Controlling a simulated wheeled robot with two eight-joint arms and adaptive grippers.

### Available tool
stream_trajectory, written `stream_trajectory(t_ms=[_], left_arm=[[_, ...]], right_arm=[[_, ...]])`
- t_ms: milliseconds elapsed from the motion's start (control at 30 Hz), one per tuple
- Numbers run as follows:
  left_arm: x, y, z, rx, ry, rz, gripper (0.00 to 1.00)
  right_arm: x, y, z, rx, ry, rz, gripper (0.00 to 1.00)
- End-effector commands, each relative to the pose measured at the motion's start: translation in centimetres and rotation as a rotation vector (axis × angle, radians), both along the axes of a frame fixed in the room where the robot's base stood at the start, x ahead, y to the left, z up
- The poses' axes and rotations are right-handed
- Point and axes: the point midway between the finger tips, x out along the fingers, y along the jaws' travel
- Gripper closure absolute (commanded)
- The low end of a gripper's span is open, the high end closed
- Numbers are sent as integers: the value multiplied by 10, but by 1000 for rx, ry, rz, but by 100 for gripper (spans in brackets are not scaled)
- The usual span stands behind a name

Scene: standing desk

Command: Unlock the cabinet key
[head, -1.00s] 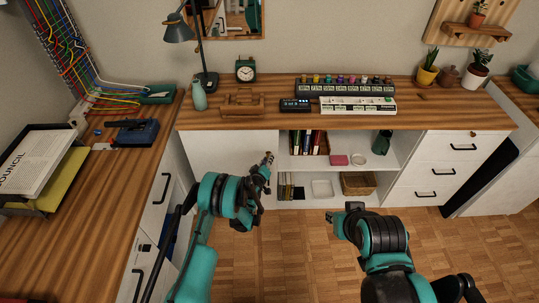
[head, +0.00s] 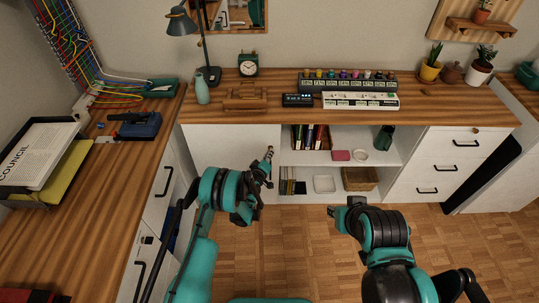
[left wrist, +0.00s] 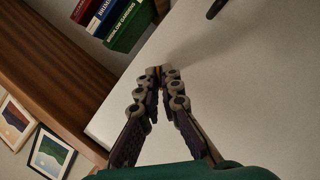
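My left gripper (head: 269,152) is in front of the low white cabinet (head: 225,145), near the open shelf. In the left wrist view its fingers (left wrist: 158,75) close together at the tips, with a small brass-coloured piece (left wrist: 152,72) between them that looks like the key; most of it is hidden. A pale cabinet panel (left wrist: 240,90) lies beyond the fingertips. No keyhole shows clearly there. A small round brass-coloured lock (head: 475,131) is on the top right drawer. My right gripper (head: 333,212) is low over the floor, and its fingers are too small to read.
Books (head: 310,138) and a wooden basket (head: 360,178) stand in the open shelves. A side desk (head: 90,210) is at left. The floor ahead is clear.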

Motion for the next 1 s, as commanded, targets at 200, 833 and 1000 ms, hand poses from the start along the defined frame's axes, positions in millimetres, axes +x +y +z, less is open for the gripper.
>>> stream_trajectory(t_ms=[200, 833, 1000], left_arm=[[0, 0, 0, 1, -1, 1, 88], [0, 0, 40, 1, -2, 1, 76], [0, 0, 73, 1, -1, 1, 76]], right_arm=[[0, 0, 0, 0, 0, 0, 76], [0, 0, 0, 0, 0, 0, 76], [0, 0, 0, 0, 0, 0, 76]])
